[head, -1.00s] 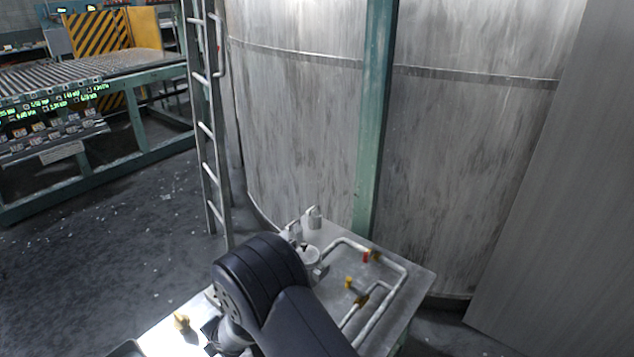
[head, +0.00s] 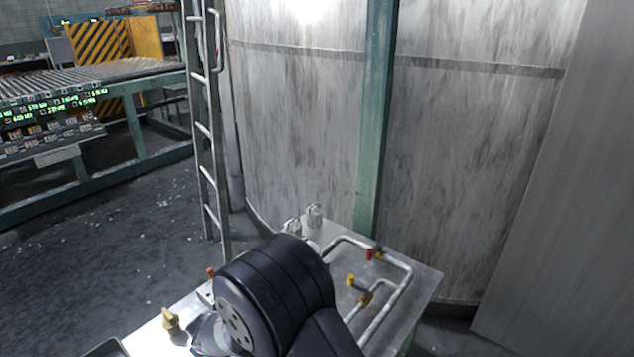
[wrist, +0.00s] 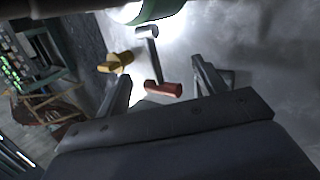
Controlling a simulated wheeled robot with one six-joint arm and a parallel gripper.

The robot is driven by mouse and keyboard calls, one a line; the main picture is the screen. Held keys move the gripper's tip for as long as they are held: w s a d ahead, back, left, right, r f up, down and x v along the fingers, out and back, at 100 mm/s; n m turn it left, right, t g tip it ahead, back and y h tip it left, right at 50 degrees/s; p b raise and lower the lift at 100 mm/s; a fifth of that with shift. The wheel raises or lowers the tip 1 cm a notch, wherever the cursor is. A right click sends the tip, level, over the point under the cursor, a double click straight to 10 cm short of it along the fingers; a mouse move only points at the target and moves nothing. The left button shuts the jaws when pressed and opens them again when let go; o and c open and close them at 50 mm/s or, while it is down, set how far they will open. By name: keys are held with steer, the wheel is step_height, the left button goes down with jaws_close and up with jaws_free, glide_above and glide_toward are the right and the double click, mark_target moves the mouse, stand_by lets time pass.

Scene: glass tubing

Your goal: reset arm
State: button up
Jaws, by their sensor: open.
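My gripper (wrist: 162,72) shows in the wrist view with its two fingers apart and nothing held between them. A red handle (wrist: 163,89) on a grey pipe (wrist: 148,45) appears between the fingers in that picture; whether it touches them I cannot tell. A yellow handle (wrist: 117,62) lies left of the left finger. In the head view my dark arm reaches over the metal table (head: 425,285) and hides part of it. The gripper's fingers cannot be made out there.
Another yellow handle (head: 170,320) is at front left. A large tank (head: 300,130) and a ladder (head: 205,130) stand behind. Floor is open at left.

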steer(key=shift+f+n+t+h+b, duration=0.5)
steer(key=shift+f+t+b, duration=0.4)
steer(key=shift+b, duration=4.75)
steer(key=shift+d+r+t+b, duration=0.1)
steer(key=shift+r+t+b, duration=0.1)
steer(key=shift+t+b, duration=0.25)
steer(key=shift+d+r+h, duration=0.1)
steer(key=shift+d+h, duration=0.05)
steer(key=shift+h, duration=0.15)
